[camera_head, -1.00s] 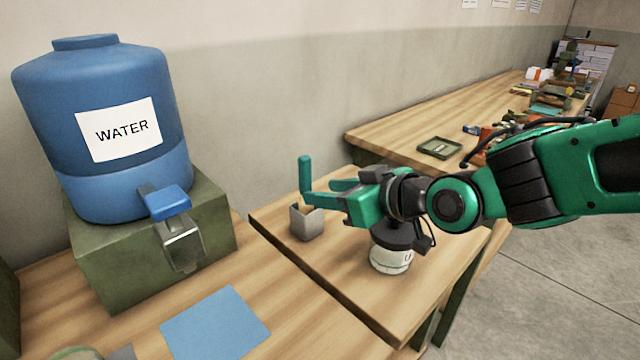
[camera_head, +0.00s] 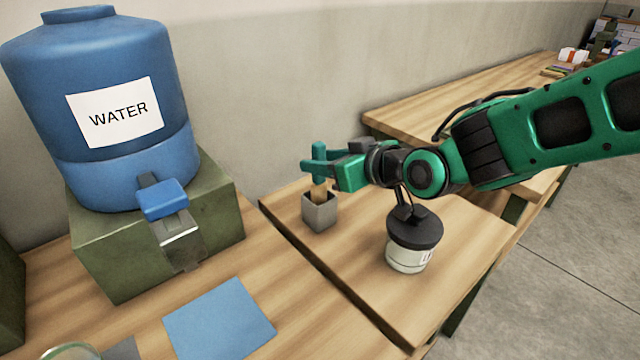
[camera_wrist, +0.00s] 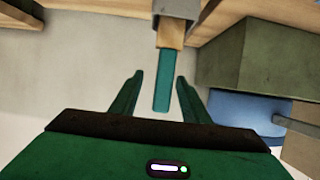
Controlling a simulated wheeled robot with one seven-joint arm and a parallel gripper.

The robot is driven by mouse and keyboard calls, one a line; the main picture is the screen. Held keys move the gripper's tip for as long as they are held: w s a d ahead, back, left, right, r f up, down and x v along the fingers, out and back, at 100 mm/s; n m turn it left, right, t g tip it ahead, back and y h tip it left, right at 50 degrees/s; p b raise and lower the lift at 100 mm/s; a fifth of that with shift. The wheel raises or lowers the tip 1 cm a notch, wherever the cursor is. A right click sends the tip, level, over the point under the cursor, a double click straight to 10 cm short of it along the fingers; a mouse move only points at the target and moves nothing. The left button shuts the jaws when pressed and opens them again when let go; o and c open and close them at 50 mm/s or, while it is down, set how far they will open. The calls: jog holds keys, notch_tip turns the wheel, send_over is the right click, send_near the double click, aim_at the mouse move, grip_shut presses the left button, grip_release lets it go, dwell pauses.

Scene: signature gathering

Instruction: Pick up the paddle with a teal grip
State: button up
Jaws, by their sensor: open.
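The paddle stands upright in a small grey square cup (camera_head: 320,214). Its teal grip (camera_head: 319,151) points up and a short wooden part (camera_head: 319,191) shows above the cup's rim; the rest is hidden inside. My gripper (camera_head: 325,165) is level at the height of the grip, coming from the right. In the wrist view, the teal grip (camera_wrist: 161,82) lies between the two fingers of my open gripper (camera_wrist: 159,77), with a gap on each side. The cup also shows at the top of the wrist view (camera_wrist: 175,8).
A white jar with a black lid (camera_head: 408,250) stands below my wrist, right of the cup. A blue water jug (camera_head: 110,170) on a green box (camera_head: 110,265) is at left. A blue sheet (camera_head: 220,318) lies in front. The wall is behind the cup.

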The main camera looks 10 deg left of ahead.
jog(key=x, duration=0.4)
jog(key=shift+w+a, duration=0.15)
jog(key=shift+a, duration=0.3)
grip_shut()
